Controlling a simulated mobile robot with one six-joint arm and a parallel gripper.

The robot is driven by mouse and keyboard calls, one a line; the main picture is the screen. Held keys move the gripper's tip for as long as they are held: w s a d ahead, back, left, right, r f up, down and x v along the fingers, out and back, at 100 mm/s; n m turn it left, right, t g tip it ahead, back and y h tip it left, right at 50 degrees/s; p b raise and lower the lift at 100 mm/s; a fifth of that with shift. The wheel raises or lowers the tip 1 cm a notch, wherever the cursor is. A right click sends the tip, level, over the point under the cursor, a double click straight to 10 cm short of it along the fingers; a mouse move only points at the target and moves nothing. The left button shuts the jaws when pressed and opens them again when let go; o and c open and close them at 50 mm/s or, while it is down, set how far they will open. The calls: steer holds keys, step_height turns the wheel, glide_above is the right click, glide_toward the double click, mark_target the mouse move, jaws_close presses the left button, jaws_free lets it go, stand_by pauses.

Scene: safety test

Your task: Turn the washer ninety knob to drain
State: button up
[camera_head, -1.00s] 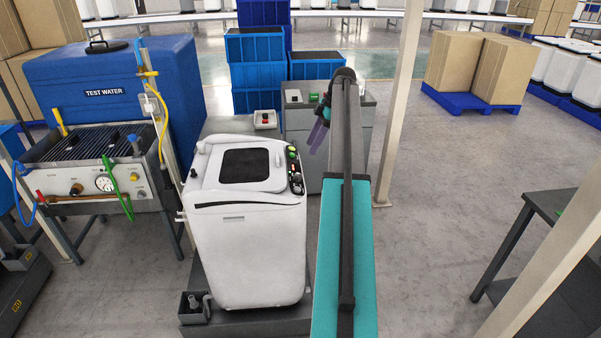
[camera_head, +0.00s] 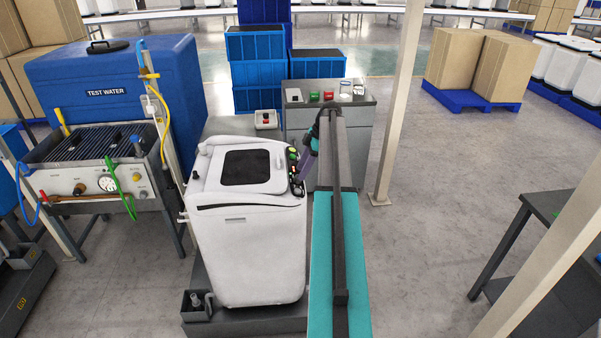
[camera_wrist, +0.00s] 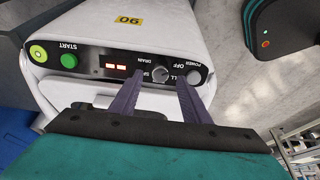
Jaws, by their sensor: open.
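The washer (camera_head: 248,245) is white with a dark lid window, and its control panel runs along its right edge in the head view. In the wrist view, upside down, the washer's yellow tag (camera_wrist: 128,20) reads 90. Its black panel holds a round knob (camera_wrist: 160,74) with DRAIN printed to its left; other labels are partly hidden by my fingers. The knob's pointer direction is hard to tell. My gripper (camera_wrist: 162,80) is open, its purple fingers on either side of the knob in the picture; contact cannot be told. In the head view my gripper (camera_head: 302,166) is at the panel.
A green START button (camera_wrist: 69,61), a yellow-green button (camera_wrist: 38,53) and a POWER knob (camera_wrist: 194,75) share the panel. A grey cabinet (camera_head: 358,115) with small items stands behind my arm. A pale post (camera_head: 398,110) rises to the right. The blue TEST WATER tank (camera_head: 110,75) stands left.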

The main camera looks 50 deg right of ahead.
steer(key=shift+p+x, duration=0.3)
steer(key=shift+x, duration=1.1)
steer(key=c, duration=1)
